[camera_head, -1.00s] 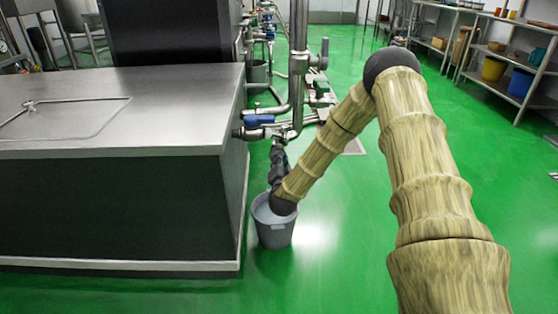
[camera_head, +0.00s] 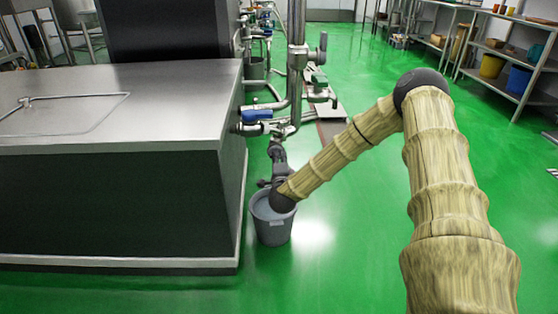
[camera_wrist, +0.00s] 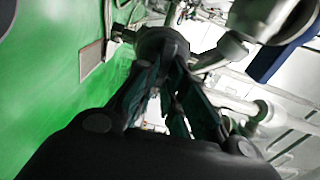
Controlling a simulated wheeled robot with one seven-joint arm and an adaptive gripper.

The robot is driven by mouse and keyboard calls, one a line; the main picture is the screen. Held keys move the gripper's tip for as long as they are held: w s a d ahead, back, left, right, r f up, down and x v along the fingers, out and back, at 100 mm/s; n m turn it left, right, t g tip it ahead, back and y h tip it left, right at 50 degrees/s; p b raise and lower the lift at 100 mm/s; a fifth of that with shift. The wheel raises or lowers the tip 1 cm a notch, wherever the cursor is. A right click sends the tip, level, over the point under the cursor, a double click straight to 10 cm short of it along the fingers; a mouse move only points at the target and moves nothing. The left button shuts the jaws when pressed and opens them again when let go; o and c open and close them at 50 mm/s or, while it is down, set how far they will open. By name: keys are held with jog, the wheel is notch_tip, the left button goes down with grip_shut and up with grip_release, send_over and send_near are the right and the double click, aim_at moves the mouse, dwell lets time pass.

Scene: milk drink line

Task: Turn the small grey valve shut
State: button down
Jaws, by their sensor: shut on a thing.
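In the wrist view, the two dark fingers of my gripper (camera_wrist: 165,70) close in on a dark grey, rounded piece (camera_wrist: 162,40), which I take to be the small grey valve. The fingers look shut on it, but they hide part of it. In the head view, my gripper (camera_head: 276,150) points upward under the low end of the steel pipework, above a bucket. The valve is too small and covered to make out there.
A blue-handled valve (camera_head: 257,115) sits just above my gripper; its blue handle shows close by in the wrist view (camera_wrist: 285,45). A vertical pipe (camera_head: 297,70) carries a grey lever (camera_head: 323,42). A grey bucket (camera_head: 271,225) stands below. A steel-topped unit (camera_head: 130,100) blocks the left. Green floor is free to the right.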

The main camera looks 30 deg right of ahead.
jog(key=shift+f+m, duration=0.1)
jog(key=shift+m, duration=0.3)
jog(key=c, duration=1.5)
grip_release()
jog(key=v, duration=1.2)
jog(key=shift+s+d, duration=0.1)
